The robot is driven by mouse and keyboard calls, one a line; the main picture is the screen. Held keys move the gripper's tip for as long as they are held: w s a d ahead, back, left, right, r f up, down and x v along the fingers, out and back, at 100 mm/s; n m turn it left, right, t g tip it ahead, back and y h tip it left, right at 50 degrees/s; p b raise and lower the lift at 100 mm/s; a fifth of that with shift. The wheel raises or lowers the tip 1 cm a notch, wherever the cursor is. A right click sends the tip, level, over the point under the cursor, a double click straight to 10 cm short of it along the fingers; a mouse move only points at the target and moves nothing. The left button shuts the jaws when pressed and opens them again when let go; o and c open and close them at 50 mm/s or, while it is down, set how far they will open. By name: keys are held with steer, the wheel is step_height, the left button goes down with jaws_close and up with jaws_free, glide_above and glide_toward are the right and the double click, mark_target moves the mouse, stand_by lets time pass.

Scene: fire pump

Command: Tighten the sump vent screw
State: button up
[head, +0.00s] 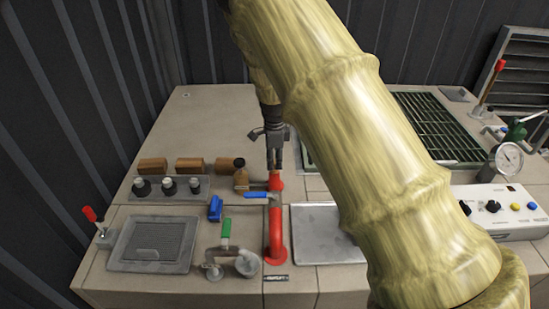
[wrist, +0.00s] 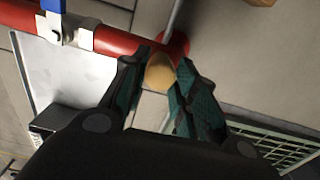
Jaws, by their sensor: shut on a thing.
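My gripper (head: 274,162) points down at the back end of the red pipe (head: 275,228). In the wrist view its two dark green fingers (wrist: 160,88) are closed around a rounded brass-coloured piece, which looks like the vent screw (wrist: 160,72). The piece sits beside the end of the red pipe (wrist: 110,42). In the head view the screw is hidden by the fingers. I cannot tell how far the screw is turned in.
A blue-handled valve (head: 257,195) sits on the pipe. Left are a blue clip (head: 215,208), a green-handled clamp (head: 226,232), black knobs (head: 168,187) and brown blocks (head: 152,165). A flat metal tray (head: 325,235) lies right of the pipe. The back left bench top is clear.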

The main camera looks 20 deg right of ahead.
steer(key=shift+m, duration=0.3)
steer(key=o, duration=1)
step_height(320, 180, up, 12)
stand_by(0.3)
